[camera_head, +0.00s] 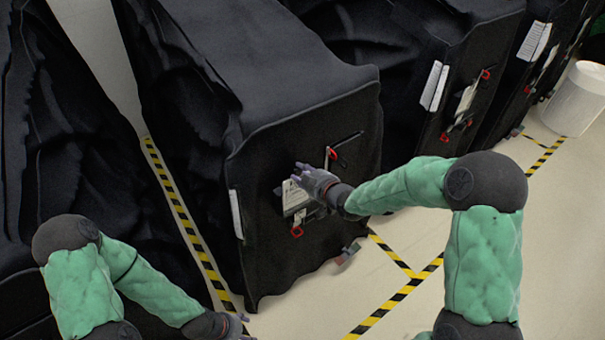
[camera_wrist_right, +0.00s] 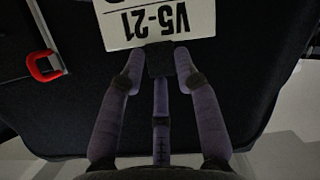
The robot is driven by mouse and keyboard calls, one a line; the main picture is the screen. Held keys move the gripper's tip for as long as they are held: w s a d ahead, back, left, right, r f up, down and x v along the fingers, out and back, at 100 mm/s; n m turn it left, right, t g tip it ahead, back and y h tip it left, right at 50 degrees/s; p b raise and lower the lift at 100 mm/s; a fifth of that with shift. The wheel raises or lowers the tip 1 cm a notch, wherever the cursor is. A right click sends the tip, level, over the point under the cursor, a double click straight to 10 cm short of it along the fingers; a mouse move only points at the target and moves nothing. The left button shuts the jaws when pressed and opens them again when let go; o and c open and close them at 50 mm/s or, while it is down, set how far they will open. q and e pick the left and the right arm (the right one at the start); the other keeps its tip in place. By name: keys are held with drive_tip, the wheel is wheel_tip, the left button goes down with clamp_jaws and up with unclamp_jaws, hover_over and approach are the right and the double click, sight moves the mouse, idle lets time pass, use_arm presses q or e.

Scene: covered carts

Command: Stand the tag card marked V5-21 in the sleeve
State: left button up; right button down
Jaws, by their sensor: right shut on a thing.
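My right gripper (camera_head: 311,180) is at the front face of the middle covered cart (camera_head: 262,165). In the right wrist view its fingers (camera_wrist_right: 158,60) are shut on the tag card (camera_wrist_right: 158,22), marked V5-21, which reads upside down there. In the head view the white card (camera_head: 293,196) shows just left of the fingers, close to the black cover. The sleeve is not clearly distinguishable; a grey-white piece below the hand may be part of it. The gripper partly hides this spot. My left gripper (camera_head: 236,326) is low at the bottom edge, away from the cart face; its fingers are unclear.
A red loop (camera_head: 297,232) hangs below the hand and a red-handled item (camera_head: 331,153) is above it. A white label (camera_head: 236,214) is at the cart's left edge. Other covered carts stand either side. A white bin (camera_head: 577,100) is far right. Striped tape marks the open floor.

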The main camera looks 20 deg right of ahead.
drive_tip(key=shift+f, duration=0.1)
drive_tip(key=c, duration=0.8)
unclamp_jaws()
drive_tip(key=v, duration=1.2)
drive_tip(key=shift+f, duration=0.1)
drive_tip(key=shift+f, duration=0.1)
